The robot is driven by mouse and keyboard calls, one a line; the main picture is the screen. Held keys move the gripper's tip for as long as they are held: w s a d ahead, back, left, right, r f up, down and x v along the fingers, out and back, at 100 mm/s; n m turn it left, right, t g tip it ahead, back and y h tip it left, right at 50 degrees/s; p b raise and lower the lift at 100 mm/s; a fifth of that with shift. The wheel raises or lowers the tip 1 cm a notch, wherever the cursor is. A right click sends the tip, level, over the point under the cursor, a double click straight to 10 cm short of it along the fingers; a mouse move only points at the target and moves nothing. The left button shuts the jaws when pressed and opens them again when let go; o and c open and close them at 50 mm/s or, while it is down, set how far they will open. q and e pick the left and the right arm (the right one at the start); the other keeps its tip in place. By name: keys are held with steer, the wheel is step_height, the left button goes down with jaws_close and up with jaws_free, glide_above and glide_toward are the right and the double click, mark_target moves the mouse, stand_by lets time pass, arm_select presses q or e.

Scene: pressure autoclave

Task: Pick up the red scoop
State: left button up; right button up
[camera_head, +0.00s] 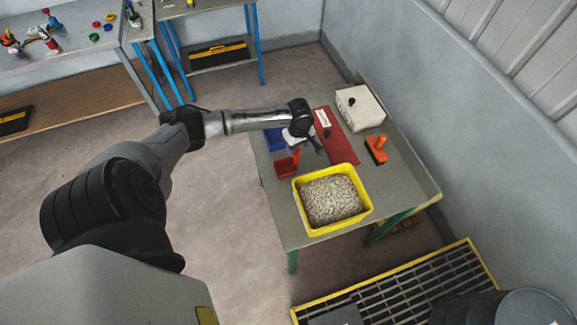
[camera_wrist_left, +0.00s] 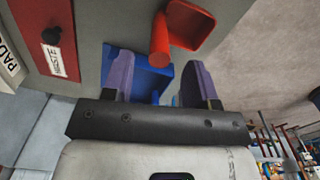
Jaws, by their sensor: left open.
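The red scoop (camera_head: 286,165) lies on the table behind the yellow tub, at the table's left side. In the left wrist view the red scoop (camera_wrist_left: 190,28) shows its open pan, with its round handle pointing toward my fingers. My left gripper (camera_head: 307,146) is above the table, close to the scoop. In the left wrist view its two purple fingers (camera_wrist_left: 158,75) are apart, with nothing held between them. The handle's end appears in line with the gap, just beyond the fingertips. Whether it touches a finger cannot be told. My right gripper is not in view.
A blue object (camera_head: 273,139) lies behind the scoop, partly hidden by my gripper. A yellow tub (camera_head: 298,201) of pale granules stands in front. A red panel (camera_head: 343,152), an orange tool (camera_head: 376,149) and a white box (camera_head: 359,107) are to the right, near the wall.

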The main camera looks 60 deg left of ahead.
mark_target(297, 152)
arm_select(q)
steer(key=shift+a+f, duration=0.15)
steer(key=shift+f, duration=1.1)
steer(key=shift+a+f, duration=0.1)
steer(key=shift+f, duration=1.1)
steer(key=shift+c, duration=0.5)
jaws_close()
